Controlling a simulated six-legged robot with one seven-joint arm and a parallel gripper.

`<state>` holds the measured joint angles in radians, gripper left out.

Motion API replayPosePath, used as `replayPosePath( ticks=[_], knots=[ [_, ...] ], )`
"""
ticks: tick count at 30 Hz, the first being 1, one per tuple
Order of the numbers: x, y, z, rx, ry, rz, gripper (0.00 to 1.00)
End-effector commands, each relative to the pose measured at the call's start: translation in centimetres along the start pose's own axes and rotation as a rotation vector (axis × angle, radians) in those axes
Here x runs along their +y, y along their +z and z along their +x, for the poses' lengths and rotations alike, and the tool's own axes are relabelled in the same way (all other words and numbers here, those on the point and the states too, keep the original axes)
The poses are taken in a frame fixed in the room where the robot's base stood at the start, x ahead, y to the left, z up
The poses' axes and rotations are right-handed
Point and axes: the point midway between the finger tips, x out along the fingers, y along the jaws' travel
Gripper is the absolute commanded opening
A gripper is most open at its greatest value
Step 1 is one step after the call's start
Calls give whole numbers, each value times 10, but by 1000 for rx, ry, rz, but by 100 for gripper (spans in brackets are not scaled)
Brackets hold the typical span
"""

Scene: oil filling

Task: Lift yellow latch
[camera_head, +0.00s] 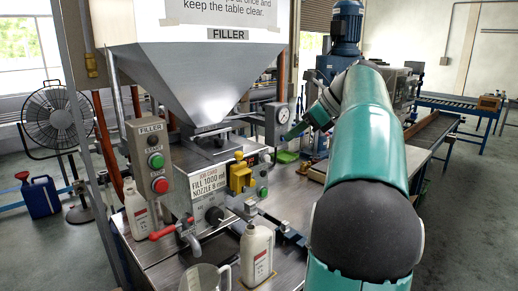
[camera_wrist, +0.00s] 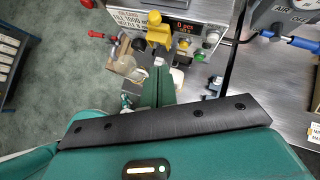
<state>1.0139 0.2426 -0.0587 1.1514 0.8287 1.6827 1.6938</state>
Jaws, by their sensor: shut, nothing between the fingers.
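The yellow latch (camera_head: 240,174) is on the front of the steel filler machine, right of the job card. It also shows in the wrist view (camera_wrist: 157,34), at the top middle, with a knob on its upper end. My gripper (camera_wrist: 159,70) is shut and empty, its two green fingers together and pointing toward the machine front. It is apart from the latch, which lies beyond the fingertips in the wrist view. In the head view my gripper (camera_head: 293,132) is right of the latch and higher in the picture, near the pressure gauge.
A control box with green and red buttons (camera_head: 151,160) stands left of the latch. A red-handled valve (camera_head: 170,229) is below it. A white bottle (camera_head: 256,253) and a clear jug (camera_head: 205,277) stand in front. A gauge (camera_head: 282,115) is close to my gripper.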

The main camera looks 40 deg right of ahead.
Motion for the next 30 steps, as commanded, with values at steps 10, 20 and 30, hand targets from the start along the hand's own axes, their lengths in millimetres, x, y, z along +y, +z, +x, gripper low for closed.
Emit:
replayPosePath(
  ticks=[10, 20, 30],
  knots=[
    [1, 0, 48, 0, 5, 0, 0],
    [1, 9, 109, 1, 2, -4, 0],
    [0, 28, 128, 2, 1, 0, 0]
  ],
)
